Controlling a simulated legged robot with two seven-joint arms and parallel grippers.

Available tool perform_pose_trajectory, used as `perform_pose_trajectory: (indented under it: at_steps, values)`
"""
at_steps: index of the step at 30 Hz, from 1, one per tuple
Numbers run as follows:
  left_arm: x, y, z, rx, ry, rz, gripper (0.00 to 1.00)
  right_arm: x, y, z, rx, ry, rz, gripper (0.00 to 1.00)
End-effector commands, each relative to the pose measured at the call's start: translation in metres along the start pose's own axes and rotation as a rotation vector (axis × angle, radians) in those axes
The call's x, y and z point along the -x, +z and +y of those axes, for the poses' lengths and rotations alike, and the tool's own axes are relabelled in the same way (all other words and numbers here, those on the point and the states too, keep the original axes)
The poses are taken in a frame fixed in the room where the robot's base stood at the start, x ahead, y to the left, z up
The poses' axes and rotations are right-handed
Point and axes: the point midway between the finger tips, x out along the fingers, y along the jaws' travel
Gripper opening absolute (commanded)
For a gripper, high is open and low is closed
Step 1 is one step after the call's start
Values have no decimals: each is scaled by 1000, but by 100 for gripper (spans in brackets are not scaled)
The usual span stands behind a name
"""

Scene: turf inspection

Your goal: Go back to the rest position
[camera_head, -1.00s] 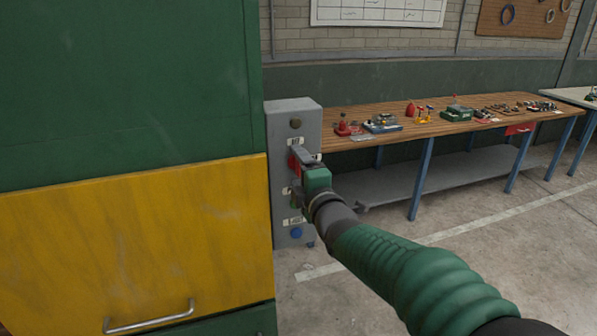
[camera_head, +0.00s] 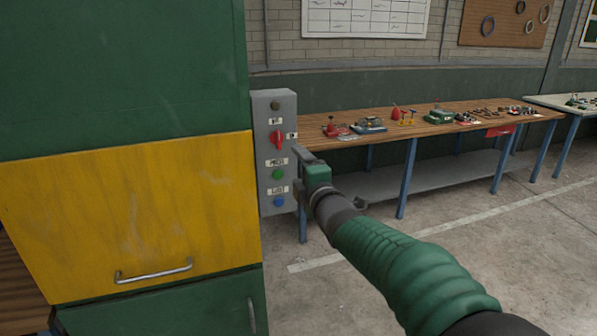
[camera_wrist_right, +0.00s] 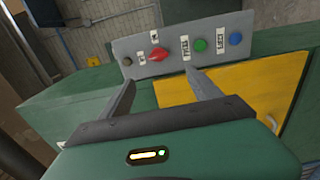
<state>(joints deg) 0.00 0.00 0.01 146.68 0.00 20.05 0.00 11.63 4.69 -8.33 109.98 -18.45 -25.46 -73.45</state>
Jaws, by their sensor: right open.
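My right gripper (camera_head: 300,166) is open and empty, just right of the grey control panel (camera_head: 264,102) on the cabinet's side. In the right wrist view its two fingers (camera_wrist_right: 163,92) are spread apart, with the panel (camera_wrist_right: 180,66) beyond them and nothing between. The panel carries a red rotary switch (camera_head: 278,140), a green button (camera_head: 278,174) and a blue button (camera_head: 279,201). The switch also shows in the right wrist view (camera_wrist_right: 156,55), clear of the fingers. My left gripper is not in view.
A green cabinet (camera_head: 120,70) with a yellow drawer front (camera_head: 150,215) fills the left. A wooden workbench (camera_head: 400,129) with several small tools stands behind my right arm. The concrete floor (camera_head: 520,270) at the right is clear.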

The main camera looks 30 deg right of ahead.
Motion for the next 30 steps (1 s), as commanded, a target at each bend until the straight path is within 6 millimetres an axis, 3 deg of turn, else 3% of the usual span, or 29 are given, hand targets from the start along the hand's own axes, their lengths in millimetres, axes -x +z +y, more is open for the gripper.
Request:
perform_pose_trajectory:
  at_steps: [8, 11, 14, 16, 20, 24, 27, 30]
  values:
    - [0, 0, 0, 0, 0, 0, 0, 1, -3, 1, 3, 1, 2, 73]
    - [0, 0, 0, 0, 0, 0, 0, 3, -6, -8, -29, -25, 2, 73]
    - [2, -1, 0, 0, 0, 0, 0, 12, -19, -49, -170, -142, -3, 73]
    - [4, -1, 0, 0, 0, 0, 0, 28, -34, -98, -336, -283, -31, 73]
    - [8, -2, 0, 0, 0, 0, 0, 86, -67, -198, -668, -588, -160, 73]
    - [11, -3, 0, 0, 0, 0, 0, 175, -95, -286, -952, -882, -405, 73]
    - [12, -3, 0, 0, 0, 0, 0, 239, -106, -327, -1082, -1032, -607, 73]
    - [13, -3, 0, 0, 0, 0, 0, 286, -111, -350, -1152, -1117, -770, 73]
